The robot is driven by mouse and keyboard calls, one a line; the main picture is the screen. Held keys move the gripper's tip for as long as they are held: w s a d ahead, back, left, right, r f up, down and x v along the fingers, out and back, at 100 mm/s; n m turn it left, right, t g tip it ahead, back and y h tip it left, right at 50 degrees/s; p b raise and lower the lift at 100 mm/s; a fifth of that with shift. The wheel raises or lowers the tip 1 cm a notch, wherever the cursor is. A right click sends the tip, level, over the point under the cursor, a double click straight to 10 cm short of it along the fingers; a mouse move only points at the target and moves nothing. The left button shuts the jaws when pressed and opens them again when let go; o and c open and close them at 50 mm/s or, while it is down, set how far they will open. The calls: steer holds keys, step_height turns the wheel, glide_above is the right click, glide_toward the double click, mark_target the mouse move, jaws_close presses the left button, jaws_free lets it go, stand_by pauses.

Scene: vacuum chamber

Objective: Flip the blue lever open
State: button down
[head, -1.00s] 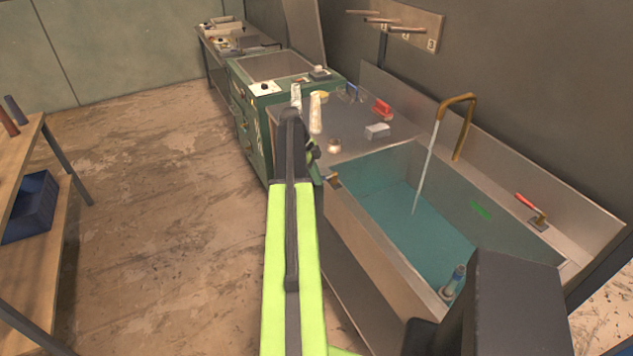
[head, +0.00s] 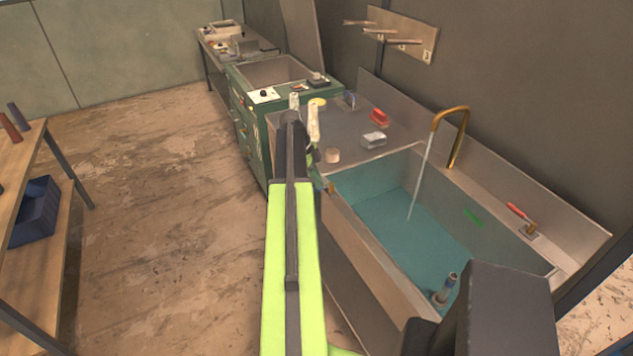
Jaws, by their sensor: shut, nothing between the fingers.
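My gripper (head: 305,118) is at the far end of my green arm, its two pale fingers pointing away, shut and empty. A brass fitting (head: 330,186) sits at the sink's left corner, just right of my arm. A bluish sliver shows beside it, but my arm covers that spot, so I cannot tell whether it is the blue lever. A small blue item (head: 350,99) lies at the back of the counter, beyond and right of the fingers; it is too small to identify. No blue lever shows clearly.
The sink (head: 375,270) holds teal water under a running brass tap (head: 458,140). A red-handled valve (head: 519,213) is on its right rim. A red block (head: 378,117) and grey block (head: 373,140) lie on the counter. The floor at left is clear up to a wooden shelf (head: 50,170).

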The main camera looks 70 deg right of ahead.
steer(key=r+p, duration=0.1)
steer(key=w+r+p, duration=0.1)
steer(key=r, duration=0.1)
steer(key=d+r+p, duration=0.1)
steer(key=r, duration=0.1)
steer(key=shift+w+d, duration=0.1)
steer(key=shift+w, duration=0.1)
